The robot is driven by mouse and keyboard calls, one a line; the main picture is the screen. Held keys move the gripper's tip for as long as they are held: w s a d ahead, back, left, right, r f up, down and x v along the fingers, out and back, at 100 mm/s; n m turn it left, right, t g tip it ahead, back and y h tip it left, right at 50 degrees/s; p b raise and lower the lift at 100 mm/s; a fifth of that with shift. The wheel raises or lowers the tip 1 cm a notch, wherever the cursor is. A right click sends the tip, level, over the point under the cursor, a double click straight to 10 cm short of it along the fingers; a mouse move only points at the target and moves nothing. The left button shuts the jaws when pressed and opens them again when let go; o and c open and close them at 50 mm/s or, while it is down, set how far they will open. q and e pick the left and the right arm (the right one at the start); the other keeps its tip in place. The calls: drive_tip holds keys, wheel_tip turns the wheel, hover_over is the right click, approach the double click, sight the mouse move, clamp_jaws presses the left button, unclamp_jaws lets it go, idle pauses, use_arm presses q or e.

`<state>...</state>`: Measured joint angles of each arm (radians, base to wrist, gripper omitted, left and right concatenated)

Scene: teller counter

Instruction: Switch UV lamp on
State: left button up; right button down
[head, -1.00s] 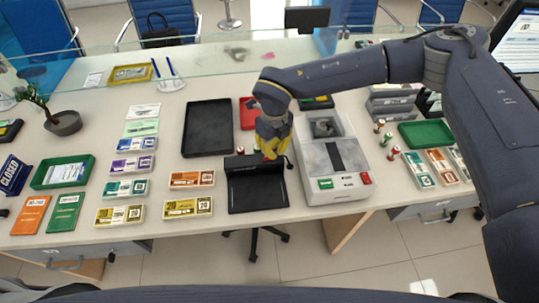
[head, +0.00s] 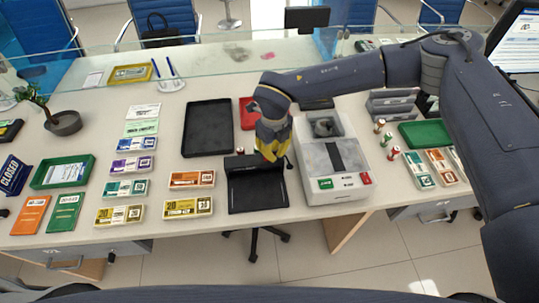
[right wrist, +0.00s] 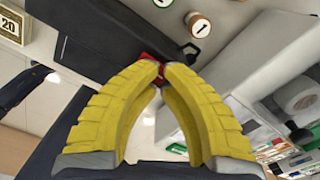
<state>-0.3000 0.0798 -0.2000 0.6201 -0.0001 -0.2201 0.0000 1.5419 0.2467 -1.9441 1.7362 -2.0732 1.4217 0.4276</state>
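The UV lamp looks to be the black device (head: 257,190) with an open base and a raised back bar, near the front middle of the counter. My right gripper (head: 268,158) is over the right end of its back bar. In the right wrist view, the yellow fingers (right wrist: 155,70) of the right gripper meet at the tips, right at a small red part (right wrist: 148,58) by the black bar (right wrist: 110,40). The red part looks like a switch; whether the tips press it is hidden. No glow shows on the lamp. My left gripper is out of view.
A grey counting machine (head: 345,188) stands close to the right of the lamp. A black tray (head: 208,128) lies behind it, and banknote bundles (head: 188,207) lie to its left. Coin rolls (head: 393,153) stand right of the machine.

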drive_tip(key=shift+f, duration=0.45)
idle(0.3)
drive_tip(key=shift+r, duration=0.1)
drive_tip(key=shift+r, duration=3.45)
